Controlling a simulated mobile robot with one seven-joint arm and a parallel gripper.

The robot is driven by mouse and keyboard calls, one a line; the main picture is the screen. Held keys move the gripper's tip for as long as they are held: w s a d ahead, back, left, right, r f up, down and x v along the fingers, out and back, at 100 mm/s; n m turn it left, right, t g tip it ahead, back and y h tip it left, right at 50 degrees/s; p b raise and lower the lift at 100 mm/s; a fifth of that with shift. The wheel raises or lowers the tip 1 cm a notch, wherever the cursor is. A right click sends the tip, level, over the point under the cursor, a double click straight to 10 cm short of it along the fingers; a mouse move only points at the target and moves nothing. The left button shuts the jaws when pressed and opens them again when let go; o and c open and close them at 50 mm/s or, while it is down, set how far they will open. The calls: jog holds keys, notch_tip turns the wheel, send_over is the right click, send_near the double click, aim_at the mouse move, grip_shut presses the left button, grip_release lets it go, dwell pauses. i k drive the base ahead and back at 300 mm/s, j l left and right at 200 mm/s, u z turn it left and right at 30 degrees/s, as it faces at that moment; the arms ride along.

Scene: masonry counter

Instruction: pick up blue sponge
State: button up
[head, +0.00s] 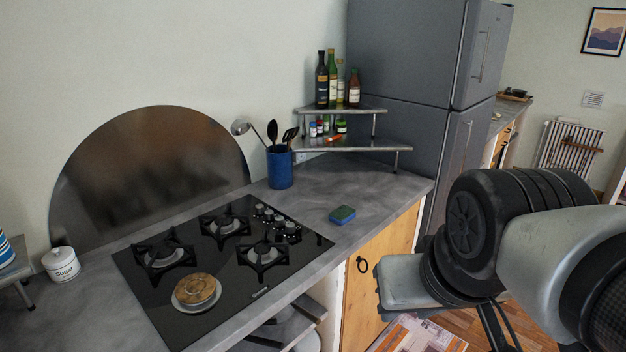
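The blue sponge (343,213) lies flat on the grey counter (385,190), to the right of the black gas hob. Nothing touches the sponge.
The gas hob (215,262) holds a plate with round bread (195,291). A blue utensil crock (280,167) and a metal corner shelf (350,144) with bottles stand behind the sponge. A grey fridge (420,75) rises at the right. The counter around the sponge is clear.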

aim_at(340, 216)
jog(key=i+l+u, duration=0.1)
jog(key=u, duration=0.25)
jog(key=i+l+u, duration=0.15)
jog(key=u, duration=0.15)
jog(key=i+l+u, duration=0.1)
jog(key=u, duration=0.25)
jog(key=i+l+u, duration=0.15)
jog(key=l, duration=0.25)
jog(key=i+l+u, duration=0.1)
jog(key=l, duration=0.25)
jog(key=i+l+u, duration=0.15)
jog(key=l, duration=0.3)
jog(key=i+l, duration=0.1)
jog(key=l, duration=0.3)
jog(key=i+l, duration=0.1)
jog(key=l, duration=0.35)
jog(key=i+l, duration=0.1)
jog(key=l, duration=0.3)
jog(key=i+l, duration=0.1)
jog(key=l, duration=0.3)
jog(key=u, duration=0.05)
